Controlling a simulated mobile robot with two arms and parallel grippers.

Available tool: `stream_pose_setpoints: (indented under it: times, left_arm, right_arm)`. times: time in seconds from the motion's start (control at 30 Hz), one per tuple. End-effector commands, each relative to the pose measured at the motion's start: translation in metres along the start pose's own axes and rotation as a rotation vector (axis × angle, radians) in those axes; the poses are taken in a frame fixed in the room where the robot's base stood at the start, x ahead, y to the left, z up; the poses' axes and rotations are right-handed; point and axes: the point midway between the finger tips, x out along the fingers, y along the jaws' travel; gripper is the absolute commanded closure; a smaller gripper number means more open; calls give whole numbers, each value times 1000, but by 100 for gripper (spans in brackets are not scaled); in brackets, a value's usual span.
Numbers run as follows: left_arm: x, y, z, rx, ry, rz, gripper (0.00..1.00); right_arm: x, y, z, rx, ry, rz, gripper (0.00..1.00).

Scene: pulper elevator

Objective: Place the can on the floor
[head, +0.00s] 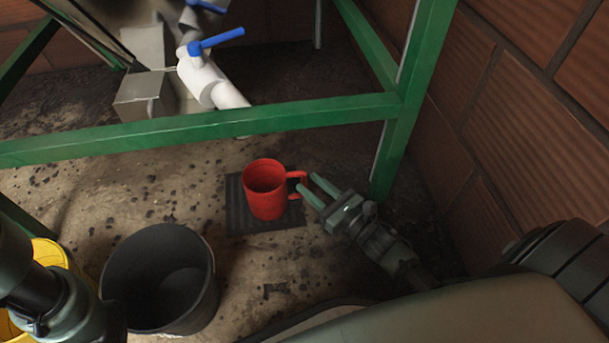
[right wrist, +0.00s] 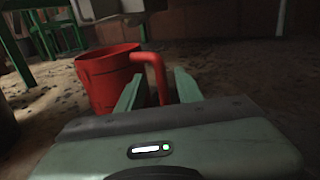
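The red can (head: 265,191), shaped like a mug with a side handle, stands upright on a dark square mat (head: 236,210) on the floor. In the right wrist view the can (right wrist: 103,78) is just ahead and left, its handle toward my gripper. My right gripper (head: 308,184) is open, with its green fingertips at the handle. In the right wrist view the handle appears between the two fingers (right wrist: 158,92); I cannot tell whether they touch it. My left gripper is not in view; only part of my left arm shows at the lower left.
A black bucket (head: 160,280) and a yellow container (head: 48,253) stand at the lower left. A green frame (head: 200,130) crosses behind the can, with a post to the right. Pipes with blue valve handles (head: 216,40) are behind it. A brick wall (head: 525,130) bounds the right side.

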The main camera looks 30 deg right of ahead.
Motion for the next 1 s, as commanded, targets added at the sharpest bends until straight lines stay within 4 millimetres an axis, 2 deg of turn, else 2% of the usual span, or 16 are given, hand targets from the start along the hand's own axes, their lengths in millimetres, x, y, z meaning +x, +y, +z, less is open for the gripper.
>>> stream_pose_setpoints:
  times: [0.03, 0.2, 0.4, 0.6, 1.0]
  left_arm:
    - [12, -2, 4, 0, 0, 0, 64]
    - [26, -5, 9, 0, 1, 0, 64]
    - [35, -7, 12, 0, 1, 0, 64]
    - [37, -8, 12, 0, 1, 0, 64]
    - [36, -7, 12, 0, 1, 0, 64]
  right_arm:
    - [-13, 0, 4, 4, 6, -3, 64]
    - [-49, 0, 4, 3, 4, -3, 64]
    - [-78, 0, 2, 1, 2, -2, 64]
    - [-86, 0, 0, 1, 0, 0, 64]
    - [-86, 0, 0, 0, 0, 0, 64]
